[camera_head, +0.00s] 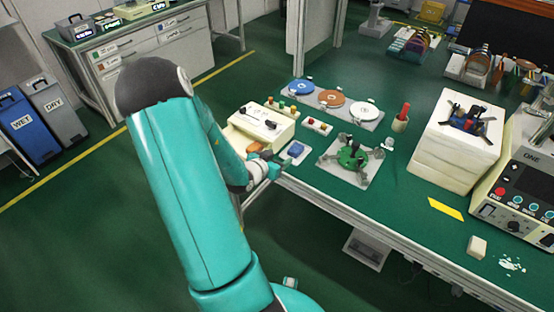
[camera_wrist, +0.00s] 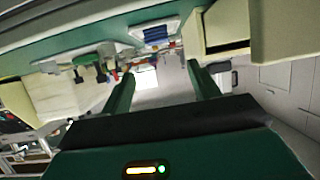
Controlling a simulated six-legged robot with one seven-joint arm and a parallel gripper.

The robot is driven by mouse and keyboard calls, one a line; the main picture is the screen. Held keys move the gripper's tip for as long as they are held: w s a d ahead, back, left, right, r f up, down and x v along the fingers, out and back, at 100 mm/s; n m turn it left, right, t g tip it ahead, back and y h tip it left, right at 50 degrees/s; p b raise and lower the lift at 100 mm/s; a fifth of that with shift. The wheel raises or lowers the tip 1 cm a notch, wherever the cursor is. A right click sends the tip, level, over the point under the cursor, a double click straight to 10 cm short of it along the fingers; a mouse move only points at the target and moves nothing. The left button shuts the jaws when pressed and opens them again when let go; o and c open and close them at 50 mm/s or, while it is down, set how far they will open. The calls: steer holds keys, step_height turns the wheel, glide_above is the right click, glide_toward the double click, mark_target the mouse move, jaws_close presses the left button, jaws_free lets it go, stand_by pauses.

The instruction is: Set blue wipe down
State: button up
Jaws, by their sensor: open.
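The blue wipe (camera_head: 296,149) lies on a small pale pad near the front edge of the green bench, right of the cream box. It also shows in the wrist view (camera_wrist: 157,36), past the fingertips and towards the top of the picture. My gripper (camera_wrist: 160,78) has its two green fingers spread, with nothing between them. In the head view my gripper (camera_head: 273,165) is at the bench's front edge, just left of and nearer than the blue wipe, apart from it. My forearm hides part of the bench edge in the head view.
A cream box (camera_head: 262,122) with an orange item (camera_head: 254,147) at its front stands left of the wipe. A green fixture (camera_head: 352,156) on a plate is to the right. Blue, orange and white discs (camera_head: 331,98) lie behind. Bare green bench (camera_head: 400,205) is clear at front right.

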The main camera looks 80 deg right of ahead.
steer(key=shift+a+r, duration=0.1)
steer(key=shift+a, duration=0.1)
